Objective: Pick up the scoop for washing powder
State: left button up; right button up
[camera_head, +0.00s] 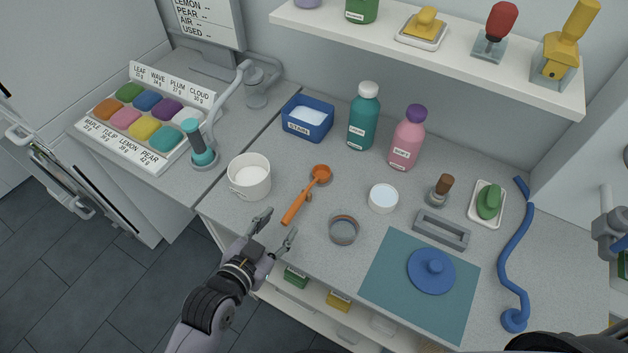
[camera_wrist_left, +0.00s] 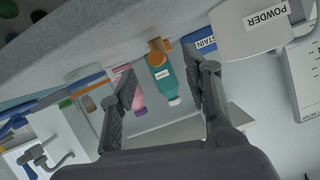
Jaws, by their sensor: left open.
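The orange scoop (camera_head: 295,207) lies on the grey counter, its round bowl at the back and its handle slanting toward the front edge. In the left wrist view the scoop (camera_wrist_left: 158,47) shows as a short orange piece between the open fingers (camera_wrist_left: 169,85), farther off. The white tub (camera_head: 249,182) stands left of the scoop. Its side reads POWDER in the left wrist view (camera_wrist_left: 250,30).
A blue STAIN box (camera_head: 307,129), a teal bottle (camera_head: 363,122) and a pink bottle (camera_head: 406,143) stand behind the scoop. A grey ring (camera_head: 343,239) and a small white dish (camera_head: 383,205) are to its right. A teal mat (camera_head: 387,280) lies farther right.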

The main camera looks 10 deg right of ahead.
aim_at(286, 218)
pick_arm(q)
jog(key=x, duration=0.3)
jog(key=shift+w+d, duration=0.1)
jog(key=shift+w+d+p, duration=0.35)
jog(key=shift+w+p, duration=0.05)
jog(key=shift+p, duration=0.05)
jog(key=p+x, duration=0.1)
jog(key=x, duration=0.2)
jog(key=shift+w+d, duration=0.15)
jog(key=shift+d, duration=0.1)
jog(key=shift+w+d+f, duration=0.15)
jog(key=shift+w+f, duration=0.05)
jog(key=shift+w, duration=0.15)
jog(key=shift+s, duration=0.1)
jog(key=shift+c, duration=0.5)
grip_shut()
